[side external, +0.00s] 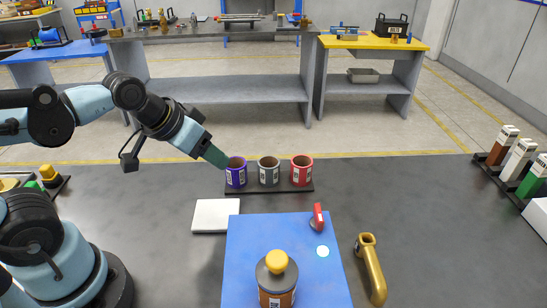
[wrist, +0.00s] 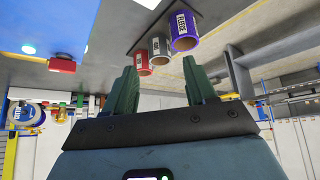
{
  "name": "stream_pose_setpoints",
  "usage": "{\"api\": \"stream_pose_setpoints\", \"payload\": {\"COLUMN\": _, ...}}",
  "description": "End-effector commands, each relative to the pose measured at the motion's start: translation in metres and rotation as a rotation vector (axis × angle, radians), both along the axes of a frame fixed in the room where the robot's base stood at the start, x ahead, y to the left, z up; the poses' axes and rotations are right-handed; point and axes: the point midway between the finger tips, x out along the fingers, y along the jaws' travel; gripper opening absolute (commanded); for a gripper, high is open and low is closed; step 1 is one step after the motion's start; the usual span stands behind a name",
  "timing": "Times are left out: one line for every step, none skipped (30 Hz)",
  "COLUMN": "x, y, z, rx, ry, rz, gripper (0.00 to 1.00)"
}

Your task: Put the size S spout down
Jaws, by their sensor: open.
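My gripper (side external: 214,157) is open, with its green fingers pointing down and right beside the purple cup. The wrist view shows the two fingers (wrist: 160,68) apart with nothing between them touching both. Three labelled cup-like cylinders stand in a row: purple (side external: 236,178), grey (side external: 268,177) and red (side external: 301,177). They also show in the wrist view as purple (wrist: 185,32), grey (wrist: 160,48) and red (wrist: 142,62). They stand on a dark holder (side external: 270,190). I cannot read a size S mark, so which thing is the size S spout is unclear. A gold bent pipe (side external: 375,275) lies at the right.
A white square pad (side external: 213,216) lies front-left of the holder. A rack of coloured bottles (side external: 516,162) is far right. Grey table is clear between.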

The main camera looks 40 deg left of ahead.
Motion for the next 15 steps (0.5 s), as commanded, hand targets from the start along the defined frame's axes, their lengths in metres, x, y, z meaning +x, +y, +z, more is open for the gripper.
{"api": "stream_pose_setpoints", "payload": {"x": 0.006, "y": -0.006, "z": 0.005, "rx": -0.026, "ry": 0.016, "rz": 0.010, "gripper": 0.56}}
{"api": "stream_pose_setpoints", "payload": {"x": 0.009, "y": -0.010, "z": 0.007, "rx": -0.047, "ry": 0.029, "rz": 0.019, "gripper": 0.56}}
{"api": "stream_pose_setpoints", "payload": {"x": 0.015, "y": -0.016, "z": 0.011, "rx": -0.078, "ry": 0.050, "rz": 0.034, "gripper": 0.56}}
{"api": "stream_pose_setpoints", "payload": {"x": 0.019, "y": -0.022, "z": 0.014, "rx": -0.103, "ry": 0.068, "rz": 0.047, "gripper": 0.56}}
{"api": "stream_pose_setpoints", "payload": {"x": 0.024, "y": -0.028, "z": 0.017, "rx": -0.130, "ry": 0.087, "rz": 0.061, "gripper": 0.56}}
{"api": "stream_pose_setpoints", "payload": {"x": 0.031, "y": -0.037, "z": 0.020, "rx": -0.165, "ry": 0.116, "rz": 0.081, "gripper": 0.56}}
{"api": "stream_pose_setpoints", "payload": {"x": 0.036, "y": -0.043, "z": 0.023, "rx": -0.192, "ry": 0.139, "rz": 0.097, "gripper": 0.56}}
{"api": "stream_pose_setpoints", "payload": {"x": 0.041, "y": -0.050, "z": 0.025, "rx": -0.217, "ry": 0.161, "rz": 0.111, "gripper": 0.56}}
{"api": "stream_pose_setpoints", "payload": {"x": 0.047, "y": -0.059, "z": 0.027, "rx": -0.248, "ry": 0.192, "rz": 0.132, "gripper": 0.56}}
{"api": "stream_pose_setpoints", "payload": {"x": 0.052, "y": -0.067, "z": 0.028, "rx": -0.272, "ry": 0.217, "rz": 0.147, "gripper": 0.56}}
{"api": "stream_pose_setpoints", "payload": {"x": 0.057, "y": -0.074, "z": 0.029, "rx": -0.293, "ry": 0.241, "rz": 0.163, "gripper": 0.56}}
{"api": "stream_pose_setpoints", "payload": {"x": 0.063, "y": -0.084, "z": 0.030, "rx": -0.322, "ry": 0.275, "rz": 0.185, "gripper": 0.56}}
{"api": "stream_pose_setpoints", "payload": {"x": 0.068, "y": -0.092, "z": 0.031, "rx": -0.341, "ry": 0.299, "rz": 0.200, "gripper": 0.56}}
{"api": "stream_pose_setpoints", "payload": {"x": 0.072, "y": -0.099, "z": 0.031, "rx": -0.361, "ry": 0.326, "rz": 0.217, "gripper": 0.56}}
{"api": "stream_pose_setpoints", "payload": {"x": 0.078, "y": -0.110, "z": 0.030, "rx": -0.384, "ry": 0.361, "rz": 0.239, "gripper": 0.56}}
